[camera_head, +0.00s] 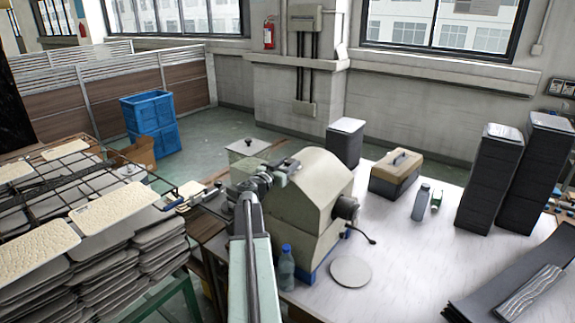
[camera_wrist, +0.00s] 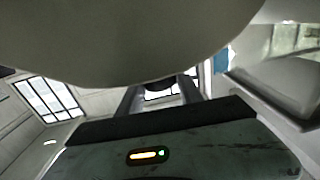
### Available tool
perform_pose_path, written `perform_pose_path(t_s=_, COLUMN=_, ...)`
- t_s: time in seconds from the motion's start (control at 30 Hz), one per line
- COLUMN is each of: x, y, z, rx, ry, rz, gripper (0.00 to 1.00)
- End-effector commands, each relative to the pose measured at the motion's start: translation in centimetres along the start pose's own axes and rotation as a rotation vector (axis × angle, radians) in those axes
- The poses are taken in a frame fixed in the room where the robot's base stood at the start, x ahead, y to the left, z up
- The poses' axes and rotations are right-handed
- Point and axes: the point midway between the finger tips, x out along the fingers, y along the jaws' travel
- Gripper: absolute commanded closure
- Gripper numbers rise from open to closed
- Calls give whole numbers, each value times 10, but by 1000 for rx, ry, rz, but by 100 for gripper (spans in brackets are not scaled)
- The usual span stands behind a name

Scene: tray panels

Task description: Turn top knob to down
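A grey-beige machine with a rounded housing (camera_head: 312,195) stands on the near left part of the white table. A dark round knob with a lever (camera_head: 346,208) is on its right side. My gripper (camera_head: 284,168) is at the machine's upper left, close to the housing. In the wrist view its two fingers (camera_wrist: 160,88) stand apart, with a dark rounded part (camera_wrist: 158,84) showing between or beyond their tips. I cannot tell whether they touch it. A pale curved surface (camera_wrist: 130,35) fills the top of that view. Which knob is the top one is unclear.
A blue bottle (camera_head: 286,268) and a round grey disc (camera_head: 350,271) are near the machine. A toolbox (camera_head: 396,173), a grey bottle (camera_head: 420,202) and dark stacks (camera_head: 490,180) are on the white table (camera_head: 400,265). Stacked tray panels (camera_head: 120,268) lie at left.

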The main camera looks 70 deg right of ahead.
Motion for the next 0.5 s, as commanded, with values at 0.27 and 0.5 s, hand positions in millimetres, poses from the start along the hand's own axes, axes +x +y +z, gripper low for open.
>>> perform_pose_path(t_s=0.27, x=0, y=2, z=0, rx=0, ry=0, rz=-33, gripper=97)
perform_pose_path(t_s=0.5, x=0, y=6, z=0, rx=0, ry=0, rz=-165, gripper=97)
